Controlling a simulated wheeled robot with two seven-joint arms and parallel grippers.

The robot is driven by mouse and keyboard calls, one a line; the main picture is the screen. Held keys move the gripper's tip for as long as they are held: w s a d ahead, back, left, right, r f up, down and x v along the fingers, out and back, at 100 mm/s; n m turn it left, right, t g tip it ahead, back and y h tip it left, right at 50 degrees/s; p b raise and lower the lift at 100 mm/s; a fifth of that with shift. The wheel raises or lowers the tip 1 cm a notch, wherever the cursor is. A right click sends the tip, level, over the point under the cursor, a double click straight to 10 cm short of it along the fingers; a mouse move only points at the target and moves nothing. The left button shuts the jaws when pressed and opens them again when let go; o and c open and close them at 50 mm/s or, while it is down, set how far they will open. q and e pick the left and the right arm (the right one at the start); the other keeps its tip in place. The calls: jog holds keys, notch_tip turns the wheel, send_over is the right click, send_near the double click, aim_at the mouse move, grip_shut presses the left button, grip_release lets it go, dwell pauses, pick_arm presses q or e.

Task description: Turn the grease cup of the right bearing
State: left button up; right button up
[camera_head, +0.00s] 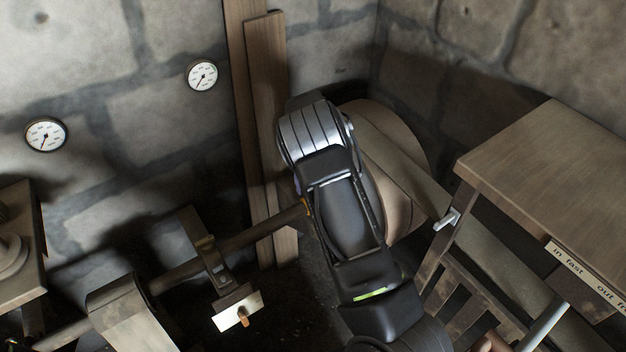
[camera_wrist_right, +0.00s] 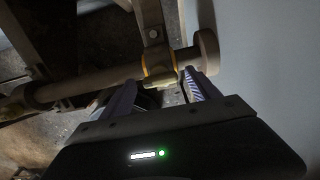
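In the right wrist view, the right bearing (camera_wrist_right: 157,58) sits around a horizontal shaft (camera_wrist_right: 85,88), with orange-brown edges. A small brass fitting (camera_wrist_right: 160,80), seemingly its grease cup, projects toward my right gripper (camera_wrist_right: 160,82). The two fingers are apart, one on each side of the fitting, with its tip between the fingertips. Whether either finger touches it I cannot tell. In the head view, my right arm and wrist cover this bearing, and only an orange edge (camera_head: 306,208) shows beside the wrist. My left gripper is not in view.
Another bearing support (camera_head: 212,262) stands on the shaft to the left, beside a pale plate (camera_head: 226,318). Wooden posts (camera_head: 268,120) rise behind. A large round wheel (camera_head: 405,150) and belt lie behind my right arm. A wooden table (camera_head: 560,165) stands at the right.

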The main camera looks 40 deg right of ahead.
notch_tip(320, 180, up, 8)
jog(key=shift+f, duration=0.1)
dwell(0.6)
dwell(0.4)
